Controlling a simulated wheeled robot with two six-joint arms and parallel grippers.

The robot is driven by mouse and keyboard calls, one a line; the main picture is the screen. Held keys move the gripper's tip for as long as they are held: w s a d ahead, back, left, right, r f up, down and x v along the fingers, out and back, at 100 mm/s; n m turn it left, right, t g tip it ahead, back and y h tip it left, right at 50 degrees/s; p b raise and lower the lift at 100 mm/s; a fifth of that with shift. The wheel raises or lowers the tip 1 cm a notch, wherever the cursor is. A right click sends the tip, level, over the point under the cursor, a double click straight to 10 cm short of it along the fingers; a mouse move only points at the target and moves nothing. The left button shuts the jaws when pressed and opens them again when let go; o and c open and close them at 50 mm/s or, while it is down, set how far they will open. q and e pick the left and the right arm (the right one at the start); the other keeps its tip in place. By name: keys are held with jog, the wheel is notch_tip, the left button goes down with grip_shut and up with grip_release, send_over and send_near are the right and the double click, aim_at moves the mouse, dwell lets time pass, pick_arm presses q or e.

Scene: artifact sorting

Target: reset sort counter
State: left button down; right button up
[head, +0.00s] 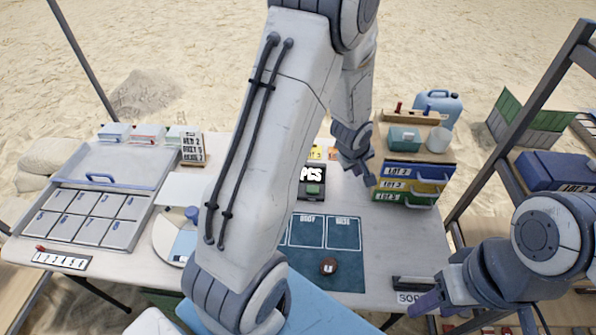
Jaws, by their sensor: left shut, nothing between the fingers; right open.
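My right gripper (434,313) is open, low at the front right, close to that label.
A drawer stack (409,185) with blue, yellow and green fronts stands at the back right. A compartment tray (150,163), a numbered strip (62,260) and a text sign (192,148) are at left. A blue mat (346,270) bears a round brown piece (328,267).

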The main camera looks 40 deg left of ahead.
pick_arm(q)
jog(key=s+a+f+n+t+p, duration=0.1)
jog(key=a+f+n+t+p, duration=0.1)
jog(key=a+f+n, duration=0.3)
jog(key=s+a+f+n+t+y+p, duration=0.1)
jog(key=a+f+n+p, duration=0.3)
jog(key=a+n, duration=0.7)
jog(key=a+t, duration=0.1)
jog(key=a, duration=0.5)
jog(key=shift+f+n, duration=0.35)
jog(key=shift+n, duration=0.05)
pick_arm(e)
notch_tip(320, 180, up, 8)
pick_arm(q)
jog(key=shift+f, duration=0.1)
notch_tip(320, 180, down, 9)
jog(key=b, duration=0.6)
jog(key=shift+r+b, duration=0.2)
jog(key=shift+b, duration=0.1)
pick_arm(e)
notch_tip(320, 180, down, 7)
pick_arm(q)
jog(key=shift+f, duration=0.1)
pick_arm(e)
jog(key=shift+f, duration=0.1)
pick_arm(q)
jog(key=shift+f+b, duration=0.3)
pick_arm(e)
jog(key=shift+f, duration=0.2)
